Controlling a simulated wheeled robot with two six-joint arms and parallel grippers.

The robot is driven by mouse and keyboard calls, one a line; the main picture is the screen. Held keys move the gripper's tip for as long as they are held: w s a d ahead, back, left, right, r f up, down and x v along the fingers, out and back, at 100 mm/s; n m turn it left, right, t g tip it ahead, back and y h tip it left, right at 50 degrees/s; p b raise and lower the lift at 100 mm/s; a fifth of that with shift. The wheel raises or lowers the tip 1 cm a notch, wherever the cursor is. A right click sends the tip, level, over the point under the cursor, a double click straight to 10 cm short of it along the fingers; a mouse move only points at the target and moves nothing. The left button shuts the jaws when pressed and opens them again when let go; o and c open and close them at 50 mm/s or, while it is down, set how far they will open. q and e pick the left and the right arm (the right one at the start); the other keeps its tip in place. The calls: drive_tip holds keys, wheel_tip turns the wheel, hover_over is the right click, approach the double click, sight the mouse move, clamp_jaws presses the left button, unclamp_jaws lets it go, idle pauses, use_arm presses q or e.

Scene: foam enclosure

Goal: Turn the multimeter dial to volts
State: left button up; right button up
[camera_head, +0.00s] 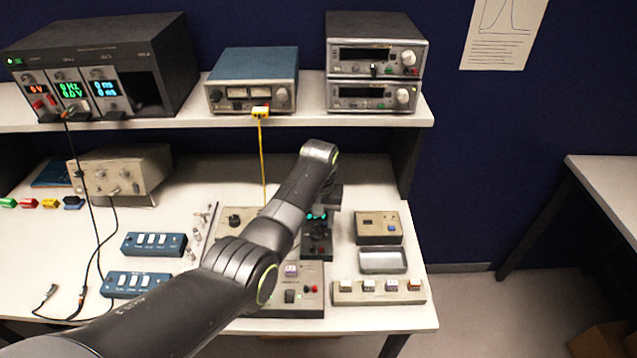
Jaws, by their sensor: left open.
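The multimeter appears to be the dark upright-looking device (317,243) with a small teal-lit display, on the bench right of centre. My left arm reaches in from the lower left, across the bench, and its wrist bends down over the multimeter. My left gripper (326,205) is open and points down at the multimeter's upper part, partly covering it. The fingertips are small, dark and mostly hidden, so contact with the multimeter cannot be told. The dial and its setting cannot be made out. My right gripper is not in view.
A beige box (377,228), a metal tray (383,260) and a switch strip (379,292) lie right of the multimeter. Blue switch boxes (154,245) and cables are on the left. A shelf (310,119) with instruments runs above; a yellow cable (262,165) hangs from it.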

sight(319, 233)
use_arm(q)
wheel_tip(319, 233, up, 12)
drive_tip(key=b, duration=0.2)
drive_tip(key=shift+d+r, duration=0.2)
drive_tip(key=shift+r, duration=0.05)
